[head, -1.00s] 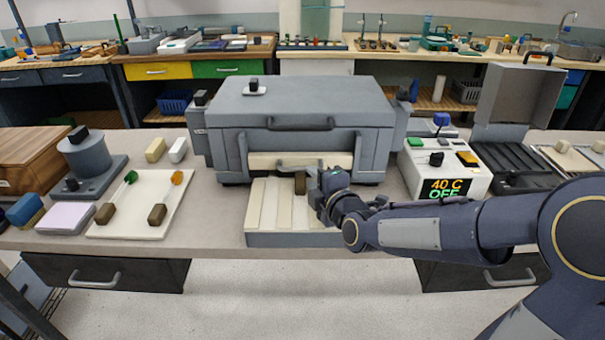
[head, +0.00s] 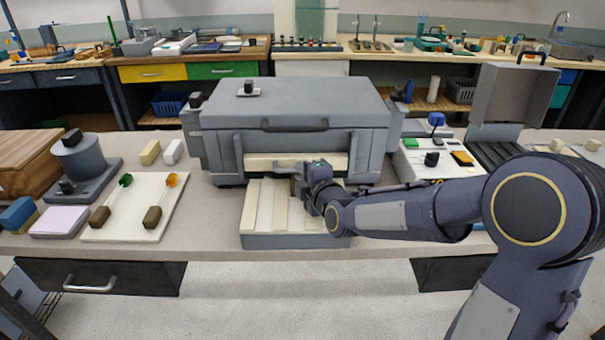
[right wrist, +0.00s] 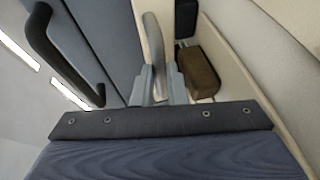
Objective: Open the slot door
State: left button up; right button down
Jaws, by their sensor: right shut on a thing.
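The large grey box (head: 300,105) stands mid-bench, with the cream slot door (head: 262,162) low on its front. My right gripper (head: 302,180) is at the front of this door and covers part of it. In the right wrist view the right gripper (right wrist: 160,82) is shut on the grey door handle (right wrist: 153,42), which stands out from a cream panel. A brown block (right wrist: 200,72) lies beside the fingers, apart from them. My left gripper is not in view.
A ridged cream tray (head: 262,215) lies in front of the box, below my right arm. At left are a cream board (head: 130,215) with two rods and a grey pot (head: 85,160). A white control unit (head: 412,165) stands at right.

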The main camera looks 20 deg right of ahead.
aim_at(303, 159)
notch_tip(303, 159, up, 4)
jog(key=p, duration=0.3)
jog(key=shift+r, duration=0.15)
jog(key=c, duration=1.7)
grip_release()
jog(key=v, duration=0.8)
jog(key=shift+p, duration=0.35)
